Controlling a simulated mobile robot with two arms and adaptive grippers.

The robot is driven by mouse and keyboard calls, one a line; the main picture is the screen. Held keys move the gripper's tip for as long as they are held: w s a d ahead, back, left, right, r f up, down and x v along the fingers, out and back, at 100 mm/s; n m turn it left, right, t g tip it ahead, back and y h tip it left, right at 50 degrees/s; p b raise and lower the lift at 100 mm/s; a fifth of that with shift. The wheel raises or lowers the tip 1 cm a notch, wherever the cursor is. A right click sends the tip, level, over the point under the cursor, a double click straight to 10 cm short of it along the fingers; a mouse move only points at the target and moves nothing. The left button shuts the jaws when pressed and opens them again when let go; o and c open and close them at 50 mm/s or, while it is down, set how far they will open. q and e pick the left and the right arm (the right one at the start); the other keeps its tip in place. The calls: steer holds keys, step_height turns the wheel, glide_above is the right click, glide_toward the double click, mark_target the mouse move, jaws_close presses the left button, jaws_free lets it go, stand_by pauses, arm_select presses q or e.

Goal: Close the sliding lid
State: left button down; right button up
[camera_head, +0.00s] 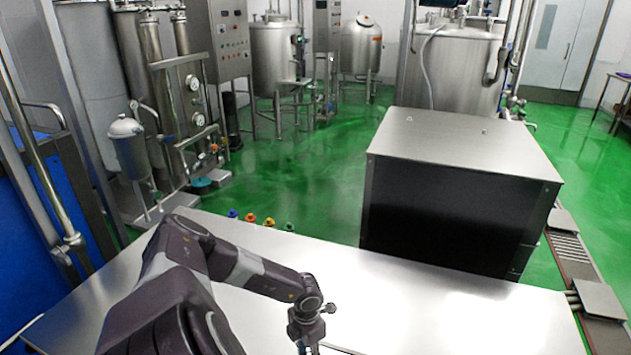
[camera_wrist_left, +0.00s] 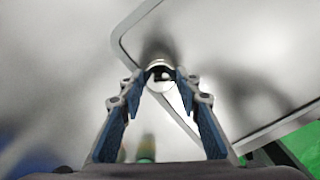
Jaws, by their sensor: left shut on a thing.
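In the left wrist view a smooth metal panel with a rounded corner and a raised rim (camera_wrist_left: 133,22), which looks like the sliding lid or its frame, fills the upper right. A small round shiny knob (camera_wrist_left: 160,66) sits near this rim. My left gripper (camera_wrist_left: 161,76) has its blue-padded fingers closed on the knob from both sides. In the head view the left arm reaches over the steel table, and its wrist shows at the bottom edge. The fingers, knob and lid are cut off there. I cannot tell how far the lid stands open. My right gripper is not in view.
A steel table (camera_head: 400,300) spans the front. A dark box with a steel top (camera_head: 465,145) stands behind it at right. Several small coloured caps (camera_head: 251,218) show at the table's far edge. Tanks and a control cabinet (camera_head: 228,40) stand farther back on green floor.

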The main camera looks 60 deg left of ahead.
arm_select(q)
steer(key=shift+s+a, duration=0.1)
steer(key=shift+a, duration=0.15)
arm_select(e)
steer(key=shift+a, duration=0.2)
arm_select(q)
steer(key=c, duration=1.4)
jaws_free()
steer(key=shift+s, duration=0.1)
steer(key=shift+r, duration=0.25)
step_height(320, 180, up, 12)
steer(key=shift+f, duration=0.25)
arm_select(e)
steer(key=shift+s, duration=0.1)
